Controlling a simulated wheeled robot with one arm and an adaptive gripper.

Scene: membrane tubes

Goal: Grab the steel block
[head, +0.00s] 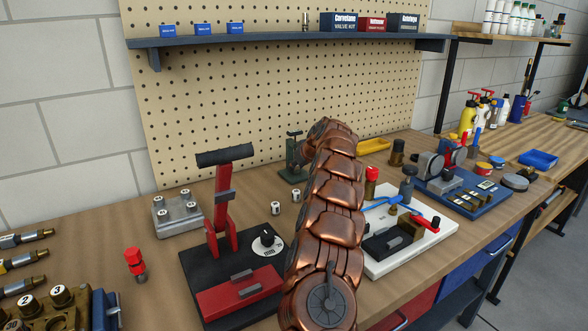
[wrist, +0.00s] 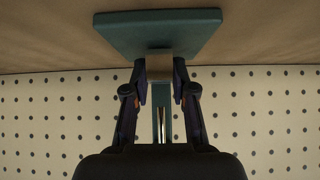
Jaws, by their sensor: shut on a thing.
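My gripper (wrist: 160,82) is in the wrist view, its two dark fingers closed on a small pale grey block, which looks like the steel block (wrist: 159,67). The block sits between the fingertips, against the green base plate (wrist: 190,31) of a stand; whether it touches the plate I cannot tell. The green stand (head: 293,158) shows in the head view at the back of the bench, partly covered by my copper arm. My gripper and the held block are hidden behind the arm there.
Left of the arm are a red toggle press (head: 222,215), a grey metal block with several pegs (head: 178,213) and two small white cylinders. Right are a white board (head: 385,264) and a blue fixture (head: 470,192). A pegboard (head: 215,100) stands close behind.

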